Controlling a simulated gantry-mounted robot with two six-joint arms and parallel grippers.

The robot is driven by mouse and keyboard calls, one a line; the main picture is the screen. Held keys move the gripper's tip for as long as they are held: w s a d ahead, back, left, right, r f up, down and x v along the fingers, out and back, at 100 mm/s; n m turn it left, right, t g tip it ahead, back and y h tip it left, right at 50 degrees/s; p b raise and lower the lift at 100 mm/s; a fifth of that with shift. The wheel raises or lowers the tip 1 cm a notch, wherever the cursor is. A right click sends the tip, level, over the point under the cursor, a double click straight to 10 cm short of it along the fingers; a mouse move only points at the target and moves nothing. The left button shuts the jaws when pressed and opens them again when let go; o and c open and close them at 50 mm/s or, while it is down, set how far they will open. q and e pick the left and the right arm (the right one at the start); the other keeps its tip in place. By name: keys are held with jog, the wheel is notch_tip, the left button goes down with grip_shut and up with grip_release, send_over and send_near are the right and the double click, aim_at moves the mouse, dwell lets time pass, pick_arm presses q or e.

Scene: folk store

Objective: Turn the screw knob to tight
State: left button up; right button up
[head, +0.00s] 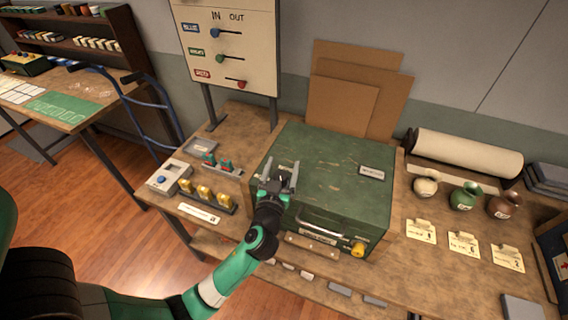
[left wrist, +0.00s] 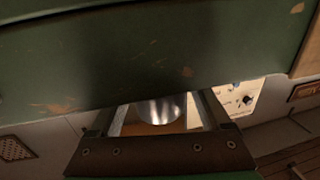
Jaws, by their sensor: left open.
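My left gripper (head: 278,178) is open over the left part of the lid of a green metal box (head: 330,160). In the left wrist view, its two fingers (left wrist: 158,118) stand apart below the worn green surface (left wrist: 150,50). A silver rounded metal piece (left wrist: 160,108) shows between them; I cannot tell what it belongs to or whether the fingers touch it. A yellow knob (head: 358,249) is on the box's front face at the right, away from the gripper. I cannot tell which piece is the screw knob. My right gripper is not in view.
The box has a front handle (head: 322,222) and a lid label (head: 371,171). A control box (head: 168,178) and yellow blocks (head: 205,194) lie left. Vases (head: 464,196) and a paper roll (head: 465,152) are right. An IN/OUT board (head: 228,45) stands behind.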

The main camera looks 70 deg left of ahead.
pick_arm(q)
jog(key=shift+c, duration=0.2)
grip_shut()
